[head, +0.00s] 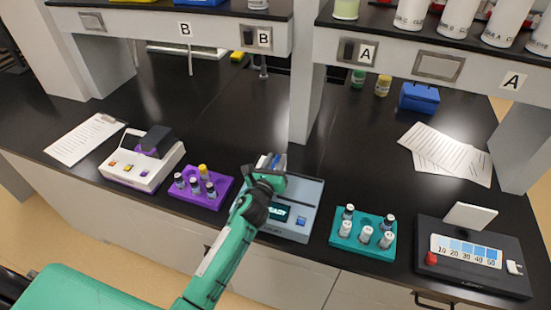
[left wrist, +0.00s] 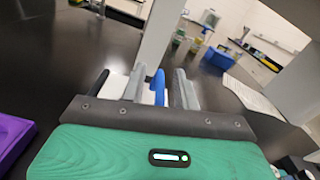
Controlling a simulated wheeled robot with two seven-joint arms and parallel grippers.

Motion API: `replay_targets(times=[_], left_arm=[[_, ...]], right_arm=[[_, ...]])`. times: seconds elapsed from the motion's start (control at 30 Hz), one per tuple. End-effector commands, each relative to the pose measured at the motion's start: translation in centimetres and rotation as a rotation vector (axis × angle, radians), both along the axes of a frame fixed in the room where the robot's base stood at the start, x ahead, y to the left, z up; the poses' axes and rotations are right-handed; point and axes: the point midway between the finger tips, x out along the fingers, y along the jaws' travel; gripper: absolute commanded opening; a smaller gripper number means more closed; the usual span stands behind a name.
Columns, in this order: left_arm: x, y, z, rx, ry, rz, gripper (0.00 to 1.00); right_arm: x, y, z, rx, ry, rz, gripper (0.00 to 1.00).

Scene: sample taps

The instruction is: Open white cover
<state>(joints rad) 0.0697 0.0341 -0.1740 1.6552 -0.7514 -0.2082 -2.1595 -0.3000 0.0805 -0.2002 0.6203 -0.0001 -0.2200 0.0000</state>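My left gripper (head: 271,162) is over the blue-grey device (head: 305,193) with a small lit display, in the middle of the bench's front edge. In the left wrist view, its grey fingers (left wrist: 158,80) stand apart. A narrow blue piece (left wrist: 158,92) shows between them, with a gap to at least one finger; I cannot tell whether it is touched. A white surface (left wrist: 118,86) shows beside it, partly hidden by the fingers. A white flap (head: 470,215) stands tilted up on the black device (head: 474,280) at the right. My right gripper is not in view.
A purple rack (head: 222,198) with several vials and a white device (head: 128,168) stand to the left. A teal rack (head: 347,246) with several vials stands to the right. Papers (head: 450,155) lie behind. A shelf post (head: 307,100) rises behind the middle device.

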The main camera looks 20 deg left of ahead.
Motion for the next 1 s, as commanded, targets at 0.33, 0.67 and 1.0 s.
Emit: replay_targets(times=[0.33, 0.67, 1.0], left_arm=[[0.3, 0.0, -0.1, 0.0, 0.001, 0.0, 0.29], [0.3, 0.0, -0.1, -0.001, 0.001, 0.001, 0.0], [0.1, -6.0, -0.5, -0.005, 0.001, -0.001, 0.0]], right_arm=[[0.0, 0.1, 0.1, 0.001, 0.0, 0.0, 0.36], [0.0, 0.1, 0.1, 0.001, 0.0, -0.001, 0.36], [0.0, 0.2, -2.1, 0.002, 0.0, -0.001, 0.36]])
